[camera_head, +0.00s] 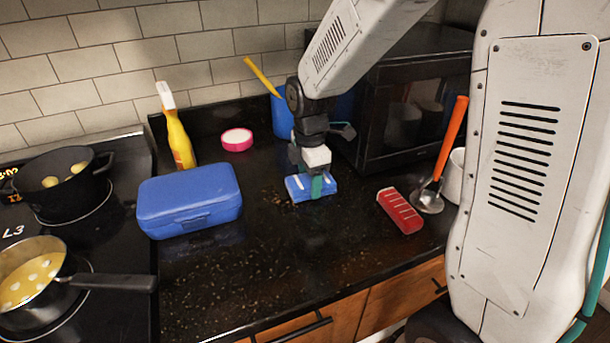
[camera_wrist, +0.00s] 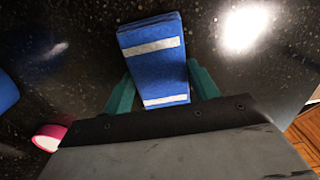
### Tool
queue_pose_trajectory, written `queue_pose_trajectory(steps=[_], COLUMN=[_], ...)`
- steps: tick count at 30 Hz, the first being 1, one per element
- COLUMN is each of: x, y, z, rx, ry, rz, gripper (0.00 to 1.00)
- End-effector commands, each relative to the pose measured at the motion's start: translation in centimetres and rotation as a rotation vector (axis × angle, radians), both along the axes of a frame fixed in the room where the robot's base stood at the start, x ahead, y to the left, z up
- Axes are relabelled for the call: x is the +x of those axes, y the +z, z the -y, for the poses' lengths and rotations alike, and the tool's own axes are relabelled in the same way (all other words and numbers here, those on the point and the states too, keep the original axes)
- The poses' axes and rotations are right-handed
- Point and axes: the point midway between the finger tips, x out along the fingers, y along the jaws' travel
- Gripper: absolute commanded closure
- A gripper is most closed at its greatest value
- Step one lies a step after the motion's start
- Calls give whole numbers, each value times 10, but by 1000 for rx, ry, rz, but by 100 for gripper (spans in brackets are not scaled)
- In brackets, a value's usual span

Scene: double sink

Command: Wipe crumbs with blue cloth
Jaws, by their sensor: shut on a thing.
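A blue cloth (camera_head: 325,188) with white stripes, folded into a block, is on or just above the black countertop. My gripper (camera_head: 312,184) is shut on it from above. In the wrist view the cloth (camera_wrist: 153,58) sits between the two teal fingers of my gripper (camera_wrist: 158,92). Brown crumbs (camera_head: 283,190) lie on the counter just left of the cloth. More light crumbs (camera_head: 240,275) are spread over the front of the counter. Whether the cloth touches the counter is hard to tell.
A blue box (camera_head: 190,200) stands left, with a yellow spray bottle (camera_head: 178,135) and pink-rimmed round container (camera_head: 237,139) behind. A stove with pots (camera_head: 65,182) is far left.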

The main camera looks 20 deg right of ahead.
Motion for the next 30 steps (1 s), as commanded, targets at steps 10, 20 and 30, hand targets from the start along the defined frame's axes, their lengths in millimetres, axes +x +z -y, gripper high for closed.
queue_pose_trajectory(steps=[10, 20, 30], x=[-9, -8, -8], y=[0, 2, 1], z=[-10, -38, -53], rx=[1, 1, 1], ry=[0, 1, 1], rz=[-6, -3, -3], gripper=[77, 77, 77])
